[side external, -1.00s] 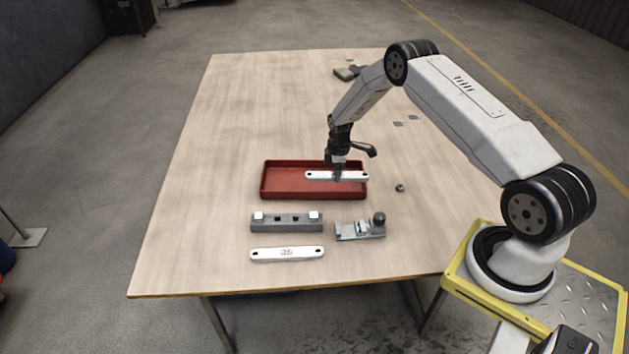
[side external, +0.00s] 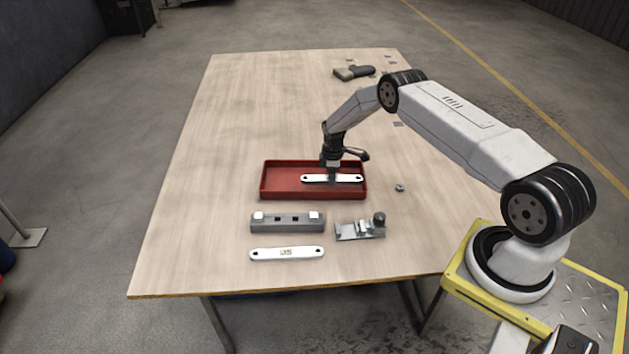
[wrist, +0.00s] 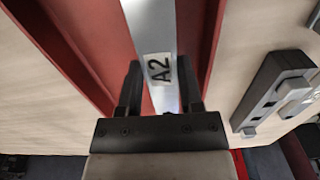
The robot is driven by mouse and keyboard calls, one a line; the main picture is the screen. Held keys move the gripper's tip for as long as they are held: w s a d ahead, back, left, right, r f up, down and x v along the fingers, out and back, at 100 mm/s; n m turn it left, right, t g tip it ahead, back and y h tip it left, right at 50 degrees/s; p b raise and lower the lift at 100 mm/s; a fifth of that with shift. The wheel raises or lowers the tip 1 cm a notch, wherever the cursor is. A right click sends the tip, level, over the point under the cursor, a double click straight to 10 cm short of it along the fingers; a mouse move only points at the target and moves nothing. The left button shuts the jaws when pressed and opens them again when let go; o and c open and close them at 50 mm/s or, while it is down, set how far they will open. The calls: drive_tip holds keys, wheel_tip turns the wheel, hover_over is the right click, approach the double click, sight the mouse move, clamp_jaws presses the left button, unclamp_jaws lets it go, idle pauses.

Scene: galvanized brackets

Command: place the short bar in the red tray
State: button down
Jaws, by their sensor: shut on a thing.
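A light metal bar (side external: 349,179) with a hole near each end is held by my gripper (side external: 332,181). In the wrist view the bar (wrist: 150,28) carries an "A2" label and lies between the two dark fingers of my gripper (wrist: 160,95). The bar is over or inside the right part of the red tray (side external: 281,190); I cannot tell whether it touches the tray floor. The tray also shows in the wrist view (wrist: 72,50). A second, similar bar (side external: 287,254) with a label lies on the table near the front edge.
A grey block with white pads (side external: 287,222) stands in front of the tray, beside a small clamp fixture (side external: 360,229). A nut (side external: 399,187) lies right of the tray. A dark-handled tool (side external: 354,72) lies at the back. The table's left side is clear.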

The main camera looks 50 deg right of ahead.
drive_tip(key=shift+f, duration=1.35)
drive_tip(key=shift+f, duration=0.1)
drive_tip(key=shift+c, duration=1.2)
unclamp_jaws()
wheel_tip(320, 180, up, 12)
drive_tip(key=shift+s+a, duration=0.1)
